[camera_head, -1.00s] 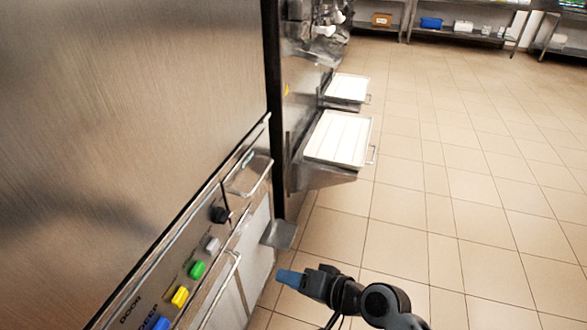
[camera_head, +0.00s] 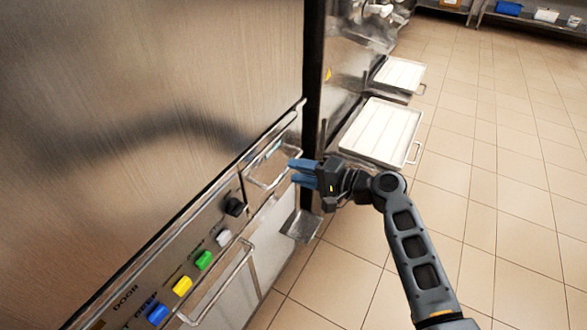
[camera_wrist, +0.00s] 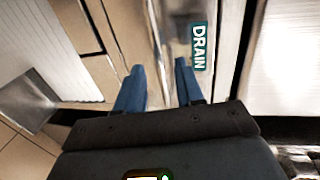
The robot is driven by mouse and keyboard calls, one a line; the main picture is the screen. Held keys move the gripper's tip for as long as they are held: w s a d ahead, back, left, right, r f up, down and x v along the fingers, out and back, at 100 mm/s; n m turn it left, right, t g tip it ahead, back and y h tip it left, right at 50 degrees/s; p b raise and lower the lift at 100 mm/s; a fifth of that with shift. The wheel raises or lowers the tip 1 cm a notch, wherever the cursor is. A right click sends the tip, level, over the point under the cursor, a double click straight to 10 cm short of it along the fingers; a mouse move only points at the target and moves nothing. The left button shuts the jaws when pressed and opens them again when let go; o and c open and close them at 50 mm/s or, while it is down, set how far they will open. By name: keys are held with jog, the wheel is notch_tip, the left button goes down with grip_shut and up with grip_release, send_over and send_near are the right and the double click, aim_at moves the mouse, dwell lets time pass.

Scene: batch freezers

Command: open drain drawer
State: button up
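The drain drawer (camera_head: 262,160) is a small steel front with a bar handle, near the right end of the machine's control panel. In the wrist view a green DRAIN label (camera_wrist: 199,47) marks it, and a thin handle bar (camera_wrist: 154,25) runs upward between the finger directions. My gripper (camera_head: 291,172) has blue fingers pointing left at the drawer's handle side. In the wrist view my gripper (camera_wrist: 158,72) is open, with a gap between the fingertips. Whether the fingers touch the handle, I cannot tell.
Below the panel are a larger bar handle (camera_head: 222,283) and a small steel ledge (camera_head: 300,225). A black knob (camera_head: 234,206) and several coloured buttons line the panel. White trays (camera_head: 381,132) jut out behind my gripper. The tiled floor at right is open.

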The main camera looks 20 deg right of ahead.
jog(key=shift+x, duration=1.25)
jog(key=shift+a, duration=0.1)
jog(key=shift+c, duration=0.5)
grip_shut()
